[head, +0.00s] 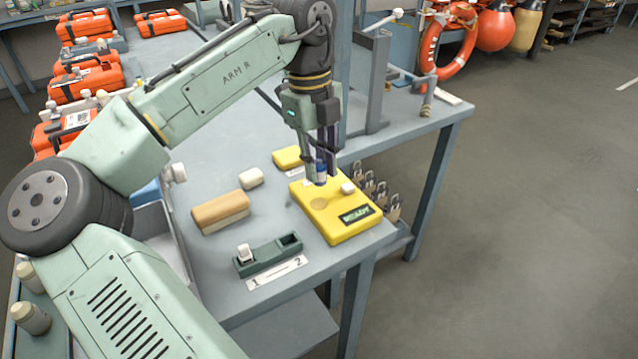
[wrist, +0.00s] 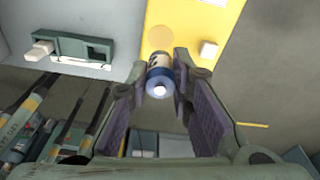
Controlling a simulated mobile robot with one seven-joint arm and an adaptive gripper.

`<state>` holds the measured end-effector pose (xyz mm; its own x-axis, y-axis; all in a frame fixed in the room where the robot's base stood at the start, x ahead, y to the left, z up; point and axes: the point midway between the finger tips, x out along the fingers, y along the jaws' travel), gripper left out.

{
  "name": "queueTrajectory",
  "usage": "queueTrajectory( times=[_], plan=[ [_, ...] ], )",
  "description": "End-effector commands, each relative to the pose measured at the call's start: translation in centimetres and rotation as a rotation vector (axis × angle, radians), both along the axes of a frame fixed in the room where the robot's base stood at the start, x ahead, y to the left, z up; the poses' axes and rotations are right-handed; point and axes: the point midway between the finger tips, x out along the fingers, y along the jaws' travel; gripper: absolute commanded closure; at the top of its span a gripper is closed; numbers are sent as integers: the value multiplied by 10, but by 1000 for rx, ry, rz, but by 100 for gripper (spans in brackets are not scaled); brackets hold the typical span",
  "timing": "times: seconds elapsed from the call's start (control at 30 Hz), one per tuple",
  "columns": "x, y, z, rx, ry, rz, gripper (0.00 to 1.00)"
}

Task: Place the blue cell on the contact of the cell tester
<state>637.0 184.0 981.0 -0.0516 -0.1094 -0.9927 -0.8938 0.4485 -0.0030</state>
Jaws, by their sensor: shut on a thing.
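The blue cell (wrist: 158,78) is a small cylinder with a blue band and a pale end. My gripper (head: 321,160) is shut on it; in the wrist view the fingertips (wrist: 164,82) stand either side of it. The cell also shows in the head view (head: 320,173), upright below the fingers, over the back part of the cell tester. The cell tester (head: 335,222) is a yellow box with a dark READY display. Its round contact (head: 319,203) is bare, and shows in the wrist view (wrist: 161,39) beyond the cell. The exact gap below the cell cannot be told.
A white knob (head: 347,188) stands on the tester near its right edge. Padlocks (head: 378,190) hang at the table's right edge.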

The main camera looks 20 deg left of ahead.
Motion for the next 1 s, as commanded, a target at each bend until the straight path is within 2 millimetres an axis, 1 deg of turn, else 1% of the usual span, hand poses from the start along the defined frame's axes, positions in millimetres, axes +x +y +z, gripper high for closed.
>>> queueTrajectory(
  times=[0.17,0.3,0.4,0.5,0.7,0.83,0.87,1.0],
  plan=[
    [0,0,-17,1,0,0,100],
    [0,0,-39,2,2,2,100],
    [0,0,-50,2,-1,1,100],
    [0,0,-54,0,-1,1,100],
    [0,0,-54,0,-2,0,100],
    [0,-1,-58,-2,-1,0,100],
    [0,0,-57,0,-2,0,78],
    [0,0,-57,0,-1,0,69]
  ],
)
